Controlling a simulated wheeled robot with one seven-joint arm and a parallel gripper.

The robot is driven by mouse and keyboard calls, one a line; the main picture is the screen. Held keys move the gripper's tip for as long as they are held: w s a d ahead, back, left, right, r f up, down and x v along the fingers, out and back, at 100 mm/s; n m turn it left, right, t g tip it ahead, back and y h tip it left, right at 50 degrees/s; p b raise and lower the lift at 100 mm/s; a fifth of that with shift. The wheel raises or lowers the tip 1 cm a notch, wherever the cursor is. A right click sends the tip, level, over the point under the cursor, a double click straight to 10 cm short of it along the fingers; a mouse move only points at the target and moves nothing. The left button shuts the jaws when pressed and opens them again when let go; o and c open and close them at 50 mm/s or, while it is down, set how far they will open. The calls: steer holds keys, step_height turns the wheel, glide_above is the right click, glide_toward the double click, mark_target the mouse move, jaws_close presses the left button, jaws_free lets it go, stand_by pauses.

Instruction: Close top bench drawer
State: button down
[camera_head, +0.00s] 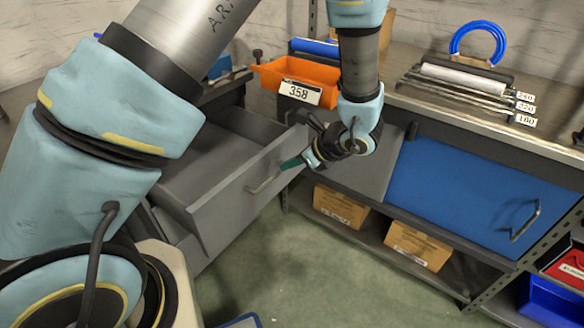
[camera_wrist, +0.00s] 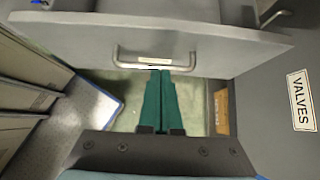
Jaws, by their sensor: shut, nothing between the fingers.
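The top bench drawer (camera_head: 225,170) is grey and stands pulled out from the bench in the head view. In the wrist view its front panel (camera_wrist: 90,38) crosses the upper part of the picture, with a metal bar handle (camera_wrist: 190,60) below its middle. The handle (camera_head: 265,184) also shows in the head view. My gripper (camera_head: 292,163) is at the drawer front near the handle. In the wrist view its green fingers (camera_wrist: 160,75) are together, empty, with tips by the handle bar; whether they touch it I cannot tell.
A blue cabinet door (camera_head: 470,190) and cardboard boxes (camera_head: 340,205) on a low shelf are right of the drawer. An orange bin (camera_head: 297,75) labelled 358 sits on the bench top. A panel labelled VALVES (camera_wrist: 301,100) is close on the right. Green floor (camera_head: 290,270) is clear in front.

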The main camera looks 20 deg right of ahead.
steer(key=p+x, duration=0.1)
steer(key=x, duration=0.7)
steer(key=shift+r, duration=0.1)
